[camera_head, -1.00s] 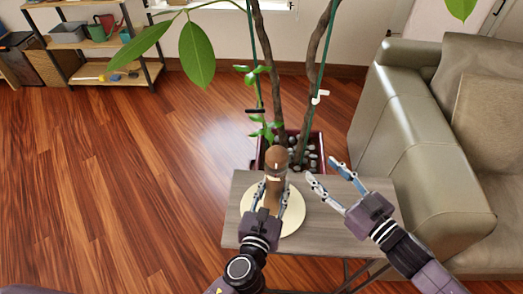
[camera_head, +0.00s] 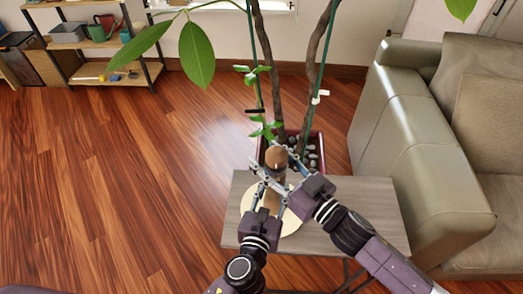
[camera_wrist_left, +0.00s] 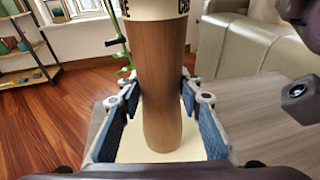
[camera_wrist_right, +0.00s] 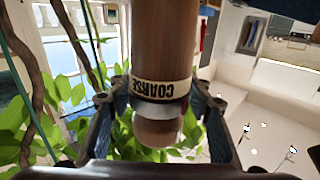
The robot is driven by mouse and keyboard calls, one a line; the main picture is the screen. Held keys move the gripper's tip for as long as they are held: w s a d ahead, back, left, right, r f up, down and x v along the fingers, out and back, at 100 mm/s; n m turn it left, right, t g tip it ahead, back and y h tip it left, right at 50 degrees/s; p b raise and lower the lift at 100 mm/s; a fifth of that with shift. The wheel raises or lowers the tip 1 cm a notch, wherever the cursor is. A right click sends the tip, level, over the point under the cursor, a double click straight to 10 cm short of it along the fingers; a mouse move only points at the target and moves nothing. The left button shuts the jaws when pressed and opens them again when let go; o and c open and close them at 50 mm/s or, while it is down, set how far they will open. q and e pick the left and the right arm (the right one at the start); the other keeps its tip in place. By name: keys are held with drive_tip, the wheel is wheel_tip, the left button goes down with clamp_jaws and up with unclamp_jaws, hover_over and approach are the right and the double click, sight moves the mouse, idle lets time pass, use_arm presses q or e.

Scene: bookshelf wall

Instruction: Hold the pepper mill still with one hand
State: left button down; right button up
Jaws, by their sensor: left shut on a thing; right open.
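The brown wooden pepper mill (camera_head: 277,158) stands upright on a round cream board (camera_head: 291,224) on the small table. In the left wrist view its body (camera_wrist_left: 163,85) rises between my left fingers. My left gripper (camera_head: 265,190) is shut on the mill's lower body. My right gripper (camera_head: 268,162) is open, with its fingers on either side of the mill's upper part. In the right wrist view the band marked "COARSE" (camera_wrist_right: 160,90) and the rounded top (camera_wrist_right: 158,131) lie between the open fingers. I cannot tell whether those fingers touch the mill.
The grey wooden table (camera_head: 365,205) has free room to the right. A potted plant with rocks (camera_head: 314,150) stands right behind the table. A grey-green sofa (camera_head: 405,130) is on the right, and a shelf (camera_head: 100,55) is at the far left.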

drive_tip(key=shift+x, duration=1.35)
drive_tip(key=shift+c, duration=0.2)
drive_tip(key=c, duration=1.1)
drive_tip(key=shift+s, duration=0.1)
drive_tip(key=shift+c, duration=0.2)
